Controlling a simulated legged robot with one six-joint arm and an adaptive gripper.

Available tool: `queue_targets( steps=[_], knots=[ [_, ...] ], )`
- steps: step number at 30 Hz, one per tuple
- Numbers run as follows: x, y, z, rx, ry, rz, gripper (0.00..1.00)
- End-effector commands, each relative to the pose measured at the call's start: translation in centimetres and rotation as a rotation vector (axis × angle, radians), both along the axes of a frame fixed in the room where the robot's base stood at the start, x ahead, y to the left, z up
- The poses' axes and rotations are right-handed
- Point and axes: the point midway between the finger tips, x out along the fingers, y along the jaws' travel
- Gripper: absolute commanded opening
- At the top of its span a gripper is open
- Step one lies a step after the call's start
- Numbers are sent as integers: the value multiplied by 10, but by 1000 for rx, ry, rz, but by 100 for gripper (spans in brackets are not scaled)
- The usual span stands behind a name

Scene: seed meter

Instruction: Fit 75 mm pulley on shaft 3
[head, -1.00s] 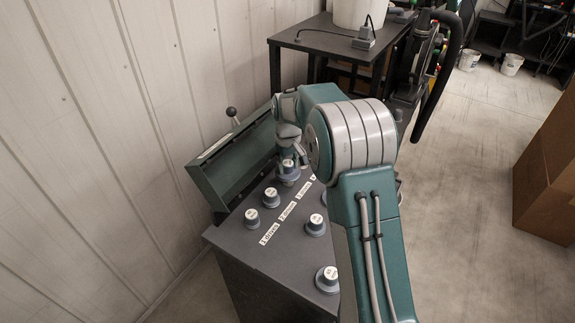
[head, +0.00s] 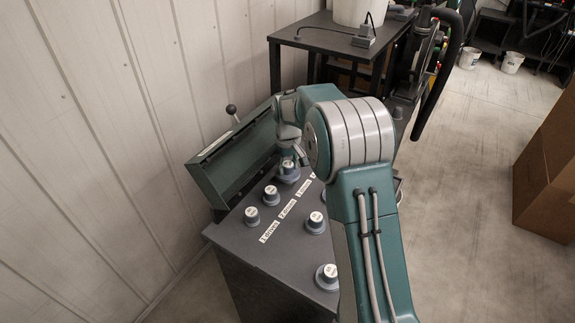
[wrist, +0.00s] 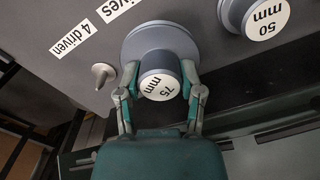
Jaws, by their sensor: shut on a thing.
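The 75 mm pulley, a grey stepped disc with a white "75 mm" cap, is in the wrist view (wrist: 158,85) and at the far end of the deck in the head view (head: 287,173). My gripper (wrist: 160,90) has its two fingers closed on either side of the pulley's hub; it also shows in the head view (head: 291,158), partly hidden by my own arm. The pulley's underside is hidden, so I cannot tell whether it touches the deck or which shaft is below it. A bare pin (wrist: 102,75) stands beside the "4 driven" label (wrist: 75,41).
A 50 mm pulley (wrist: 262,16) is close to the right in the wrist view. Several more pulleys stand on the deck (head: 285,255), including one at the near edge (head: 327,277). A raised green cover (head: 222,165) lines the deck's left side.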

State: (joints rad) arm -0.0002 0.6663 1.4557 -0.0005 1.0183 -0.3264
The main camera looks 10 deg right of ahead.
Motion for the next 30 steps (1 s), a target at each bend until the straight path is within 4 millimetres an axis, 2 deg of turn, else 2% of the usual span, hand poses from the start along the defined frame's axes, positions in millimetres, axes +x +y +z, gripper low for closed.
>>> queue_targets(
  steps=[30],
  knots=[
    [0,0,-13,0,0,0,0]
  ],
)
